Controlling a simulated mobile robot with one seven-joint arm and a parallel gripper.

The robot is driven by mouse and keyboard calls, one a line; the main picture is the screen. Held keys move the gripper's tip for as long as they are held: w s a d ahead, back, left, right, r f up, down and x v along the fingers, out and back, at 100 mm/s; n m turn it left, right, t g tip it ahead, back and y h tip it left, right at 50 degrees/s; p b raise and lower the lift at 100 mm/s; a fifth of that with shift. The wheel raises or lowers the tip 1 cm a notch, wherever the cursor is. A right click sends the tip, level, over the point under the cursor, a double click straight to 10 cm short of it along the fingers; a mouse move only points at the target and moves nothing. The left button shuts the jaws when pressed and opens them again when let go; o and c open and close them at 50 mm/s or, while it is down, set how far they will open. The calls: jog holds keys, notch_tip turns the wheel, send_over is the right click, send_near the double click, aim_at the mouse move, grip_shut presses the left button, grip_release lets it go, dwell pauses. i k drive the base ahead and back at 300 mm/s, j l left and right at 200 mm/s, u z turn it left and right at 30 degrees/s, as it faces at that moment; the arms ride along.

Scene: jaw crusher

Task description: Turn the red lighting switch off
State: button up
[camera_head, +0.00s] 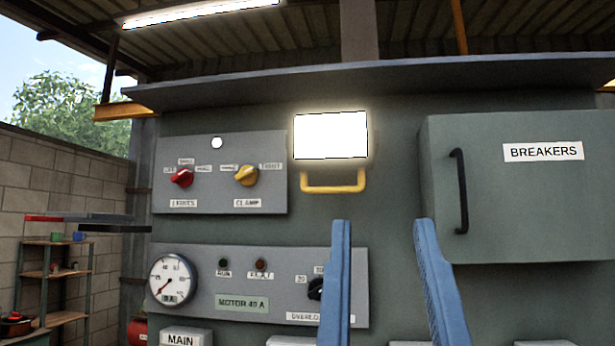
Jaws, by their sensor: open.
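The red lighting switch (181,177) is a rotary knob on the upper left grey panel (270,195), above a label reading LIGHTS. Its small position labels are too small to read surely. My gripper (381,222) shows as two blue fingers, open and empty, pointing up at the lower middle right. It is to the right of and below the red switch, apart from it. A white lamp (217,143) above the knobs looks bright.
A yellow CLAMP knob (247,174) sits right of the red switch. A glowing lamp (331,135) has a yellow handle (333,187) below it. A breakers box (520,190) stands out at right. A motor panel (215,262) with a gauge (172,280) is below. A shelf (55,273) stands at far left.

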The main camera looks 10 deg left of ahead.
aim_at(183, 177)
jog(key=i+j, duration=0.1)
jog(key=j, duration=0.8)
jog(key=i+j, duration=0.15)
jog(key=j, duration=0.3)
